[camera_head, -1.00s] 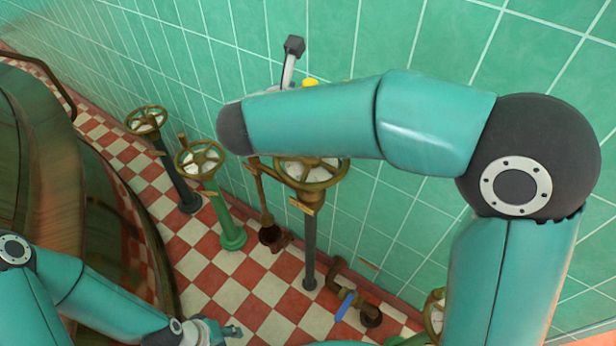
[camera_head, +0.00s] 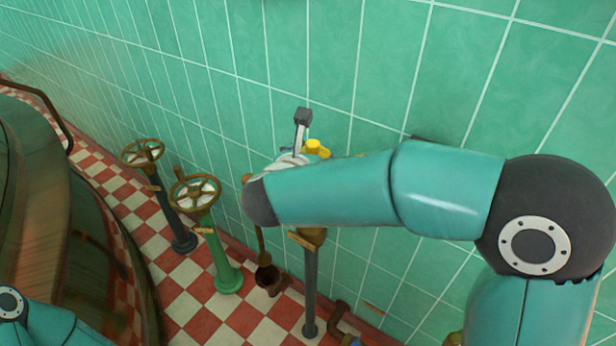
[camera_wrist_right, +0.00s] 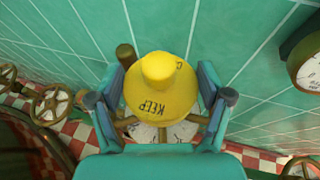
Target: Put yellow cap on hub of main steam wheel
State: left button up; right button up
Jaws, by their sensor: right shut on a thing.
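The yellow cap (camera_wrist_right: 158,88), a domed piece with a knob on top and dark letters reading "KEEP", is held between the fingers of my right gripper (camera_wrist_right: 160,102). It also shows in the head view (camera_head: 314,148), just above my right forearm. Below the cap in the right wrist view is a brass handwheel (camera_wrist_right: 178,133) with a pale face. The cap covers its hub, so I cannot tell whether they touch. In the head view my arm hides this wheel; its dark post (camera_head: 311,285) shows below. My left gripper is out of view.
A green-post handwheel (camera_head: 195,192) and a dark-post handwheel (camera_head: 143,153) stand to the left. A big copper kettle (camera_head: 45,220) fills the left side. The green tiled wall (camera_head: 440,80) is close behind. A round gauge (camera_wrist_right: 308,62) is at the right in the wrist view.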

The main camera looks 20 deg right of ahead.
notch_tip(320, 180, down, 5)
jog(key=shift+f+b, duration=0.1)
jog(key=shift+b, duration=0.25)
jog(key=o, duration=1.5)
